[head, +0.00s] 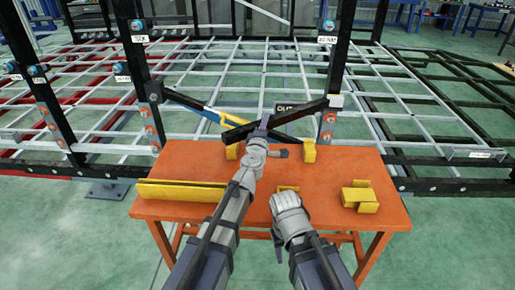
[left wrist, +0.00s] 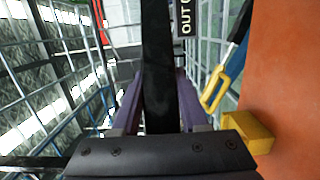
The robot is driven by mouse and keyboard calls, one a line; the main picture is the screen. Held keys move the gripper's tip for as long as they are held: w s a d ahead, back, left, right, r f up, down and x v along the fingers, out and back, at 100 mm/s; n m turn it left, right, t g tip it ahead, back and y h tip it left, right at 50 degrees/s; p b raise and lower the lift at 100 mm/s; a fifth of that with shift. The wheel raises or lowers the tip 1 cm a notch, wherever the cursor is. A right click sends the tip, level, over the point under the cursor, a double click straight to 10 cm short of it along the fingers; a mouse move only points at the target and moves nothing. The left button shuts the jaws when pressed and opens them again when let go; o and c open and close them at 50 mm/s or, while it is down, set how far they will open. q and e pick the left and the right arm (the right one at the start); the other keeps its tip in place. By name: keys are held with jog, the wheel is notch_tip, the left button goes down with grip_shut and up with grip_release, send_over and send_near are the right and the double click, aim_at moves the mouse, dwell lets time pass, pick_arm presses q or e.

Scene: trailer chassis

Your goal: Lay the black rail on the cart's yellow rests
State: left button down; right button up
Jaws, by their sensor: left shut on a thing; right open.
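The black rail (head: 301,110) is in my left gripper (head: 262,130), held tilted above the far edge of the orange cart (head: 240,172). In the left wrist view the rail (left wrist: 158,70) runs between the two fingers (left wrist: 160,105). Two yellow rests stand near the cart's far edge: the left one (head: 231,152) and the right one (head: 309,151). A yellow rest also shows at the right of the left wrist view (left wrist: 248,130).
A long yellow piece (head: 181,193) lies on the cart's left side and a yellow block (head: 360,197) on its right. Behind stand black uprights (head: 331,75) and a grey grid frame (head: 240,65). A blue and yellow bar (head: 205,111) sits behind the cart.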

pick_arm(q)
jog(key=shift+a+f+n+y+b, duration=0.8)
jog(key=shift+a+f+y+b, duration=0.2)
jog(key=shift+a+f+y, duration=0.5)
pick_arm(e)
jog(key=shift+f, duration=1.65)
pick_arm(q)
jog(key=shift+d+f, duration=0.1)
jog(key=shift+f, duration=0.25)
pick_arm(e)
jog(key=shift+f, duration=0.15)
pick_arm(q)
notch_tip(320, 180, down, 6)
jog(key=b, duration=0.6)
jog(key=shift+f+b, duration=0.2)
jog(key=shift+b, duration=0.2)
pick_arm(e)
notch_tip(320, 180, down, 6)
jog(key=shift+f, duration=0.25)
pick_arm(q)
jog(key=shift+f+b, duration=1)
pick_arm(e)
jog(key=shift+f, duration=0.95)
pick_arm(q)
jog(key=shift+c, duration=1.7)
grip_release()
jog(key=shift+r, duration=0.15)
pick_arm(e)
jog(key=shift+r, duration=0.1)
